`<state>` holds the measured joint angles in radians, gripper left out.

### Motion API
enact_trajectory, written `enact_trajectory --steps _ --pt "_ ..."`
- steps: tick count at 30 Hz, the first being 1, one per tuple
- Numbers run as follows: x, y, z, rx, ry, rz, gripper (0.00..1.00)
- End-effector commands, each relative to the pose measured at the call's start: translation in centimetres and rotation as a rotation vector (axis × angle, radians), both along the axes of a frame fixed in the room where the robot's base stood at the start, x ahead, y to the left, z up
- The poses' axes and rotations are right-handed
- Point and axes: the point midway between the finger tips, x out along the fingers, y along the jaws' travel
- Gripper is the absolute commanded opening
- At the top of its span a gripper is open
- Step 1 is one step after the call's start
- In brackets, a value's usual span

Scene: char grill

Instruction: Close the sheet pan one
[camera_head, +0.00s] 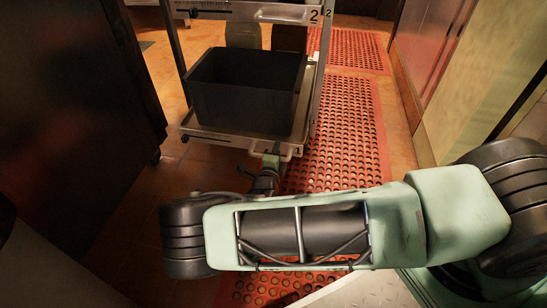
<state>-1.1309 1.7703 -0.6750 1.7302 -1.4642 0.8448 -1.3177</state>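Sheet pan one (215,136) is the low, pale metal tray on the rack, with a "1" on the right of its front edge. A black, open-topped bin (240,103) sits on it. The pan's front edge seems to stick out a little toward me, but how far is hard to judge. My gripper (270,160) is at the right part of the pan's front edge, close to or touching the front handle. Its fingers are small and partly hidden by my arm, so I cannot tell whether they are open or shut.
The metal rack (325,65) holds a higher pan marked "2" (260,12). Red perforated mats (345,140) cover the floor to the right. A dark cabinet (75,100) stands close on the left. Tiled floor shows between the cabinet and the rack.

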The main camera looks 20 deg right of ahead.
Motion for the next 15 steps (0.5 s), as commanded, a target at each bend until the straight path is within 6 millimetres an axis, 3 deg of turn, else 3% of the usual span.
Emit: enact_trajectory --steps 15 --pt "8.0 -5.9 0.0 -0.001 0.000 0.000 0.00"
